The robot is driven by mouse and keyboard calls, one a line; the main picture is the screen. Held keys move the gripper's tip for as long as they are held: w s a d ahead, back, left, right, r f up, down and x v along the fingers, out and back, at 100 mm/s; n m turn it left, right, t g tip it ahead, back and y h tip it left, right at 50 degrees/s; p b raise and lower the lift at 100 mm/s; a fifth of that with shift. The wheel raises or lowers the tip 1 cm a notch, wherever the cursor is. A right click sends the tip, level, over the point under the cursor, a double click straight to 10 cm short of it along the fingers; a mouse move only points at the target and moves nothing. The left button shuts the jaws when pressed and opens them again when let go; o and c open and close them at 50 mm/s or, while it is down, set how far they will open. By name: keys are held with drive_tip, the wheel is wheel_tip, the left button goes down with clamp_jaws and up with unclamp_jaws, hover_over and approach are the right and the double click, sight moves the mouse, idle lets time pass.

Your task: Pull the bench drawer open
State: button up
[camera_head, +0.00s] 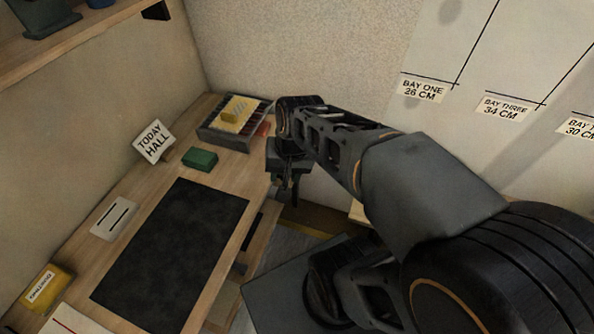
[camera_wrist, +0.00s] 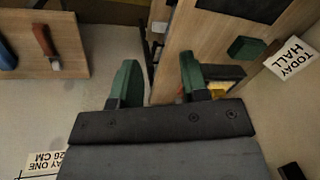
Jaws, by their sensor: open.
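The wooden bench (camera_head: 75,228) runs along the left of the head view. Below its front edge, dark fittings (camera_head: 240,268) show, which may be the drawer's handle; the drawer front is mostly hidden by the steep angle. In the wrist view, dark fittings (camera_wrist: 154,42) also show along the bench edge. I cannot tell how far the drawer is out. My gripper (camera_head: 286,190) points down beside the far end of the bench's front edge. In the wrist view its green fingers (camera_wrist: 158,75) are apart, with nothing gripped between them.
A dark mat (camera_head: 170,255), a green block (camera_head: 200,158), a TODAY HALL sign (camera_head: 153,141) and a tray (camera_head: 210,131) holding a yellow item are on the bench. A yellow box (camera_head: 45,288) stands at the near left. A panel with bay labels (camera_head: 422,90) is at the right.

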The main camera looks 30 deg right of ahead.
drive_tip(key=w+d+f+m+y+b, duration=0.25)
drive_tip(key=f+m+y+b, duration=0.2)
drive_tip(key=f+m, duration=0.5)
drive_tip(key=w+d+f+m+y+b, duration=0.2)
drive_tip(key=w+f+m+y+b, duration=0.3)
drive_tip(key=f+m, duration=0.4)
drive_tip(key=w+d+f+m+t+y+b, duration=0.1)
drive_tip(key=w+d+f+m+t+b, duration=0.1)
drive_tip(key=d+f+m+t+b, duration=0.65)
drive_tip(key=w+d+f+m+t+b, duration=0.1)
drive_tip(key=w+d+f+m+t, duration=0.4)
drive_tip(key=m, duration=0.9)
drive_tip(key=shift+g, duration=0.95)
drive_tip(key=x, duration=0.3)
drive_tip(key=r+b+x, duration=0.1)
drive_tip(key=x, duration=0.3)
drive_tip(key=b+x, duration=0.1)
drive_tip(key=x, duration=0.2)
drive_tip(key=shift+a+r, duration=0.2)
drive_tip(key=shift+a, duration=0.1)
drive_tip(key=shift+c, duration=0.2)
drive_tip(key=shift+s, duration=0.1)
clamp_jaws()
